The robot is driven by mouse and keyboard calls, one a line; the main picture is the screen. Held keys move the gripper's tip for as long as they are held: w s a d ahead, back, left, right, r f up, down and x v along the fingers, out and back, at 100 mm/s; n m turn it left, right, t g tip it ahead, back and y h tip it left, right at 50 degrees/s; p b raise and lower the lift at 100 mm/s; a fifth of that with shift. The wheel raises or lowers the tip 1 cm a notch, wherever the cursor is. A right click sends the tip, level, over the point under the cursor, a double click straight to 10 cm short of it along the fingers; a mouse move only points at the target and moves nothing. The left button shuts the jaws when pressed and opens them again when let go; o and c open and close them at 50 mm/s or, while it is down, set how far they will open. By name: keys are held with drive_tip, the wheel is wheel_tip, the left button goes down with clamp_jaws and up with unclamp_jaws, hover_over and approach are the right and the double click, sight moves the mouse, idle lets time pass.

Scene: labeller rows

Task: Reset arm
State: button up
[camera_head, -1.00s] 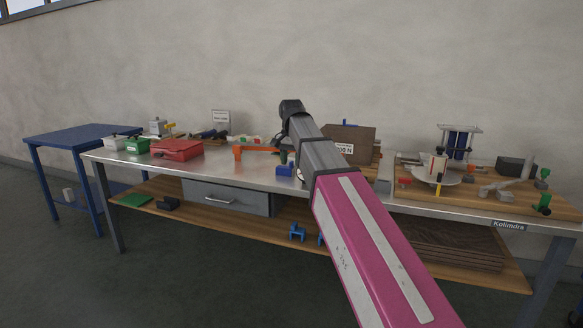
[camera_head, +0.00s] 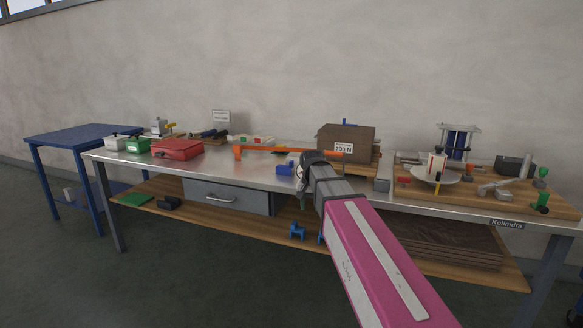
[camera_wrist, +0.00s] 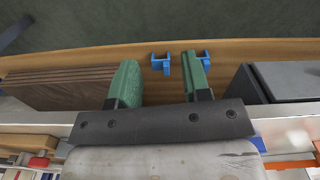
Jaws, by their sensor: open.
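My gripper (camera_wrist: 163,75) shows in the wrist view with its two green fingers apart and nothing between them. It points down over the front edge of the steel workbench (camera_wrist: 285,130), with the wooden lower shelf (camera_wrist: 225,52) below. In the head view my arm reaches from the lower right to the bench's front edge, near its middle.
Two blue brackets (camera_wrist: 160,64) lie on the lower shelf, between stacked brown boards (camera_wrist: 62,90) and a grey drawer (camera_head: 228,196). An orange bar tool (camera_head: 270,150), a blue block (camera_head: 285,169) and a brown box (camera_head: 347,140) are close to my arm on the bench.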

drive_tip(key=s+d+f+n, duration=0.1)
drive_tip(key=s+d+f, duration=0.3)
drive_tip(key=f, duration=0.4)
drive_tip(key=s+d+f, duration=0.4)
drive_tip(key=s+f, duration=0.2)
drive_tip(key=f, duration=0.2)
drive_tip(key=s+d+f+n, duration=0.1)
drive_tip(key=s+d+f, duration=0.3)
drive_tip(key=s+f, duration=0.2)
wheel_tip(320, 180, down, 2)
drive_tip(key=shift+f+n, duration=0.1)
drive_tip(key=shift+n, duration=0.2)
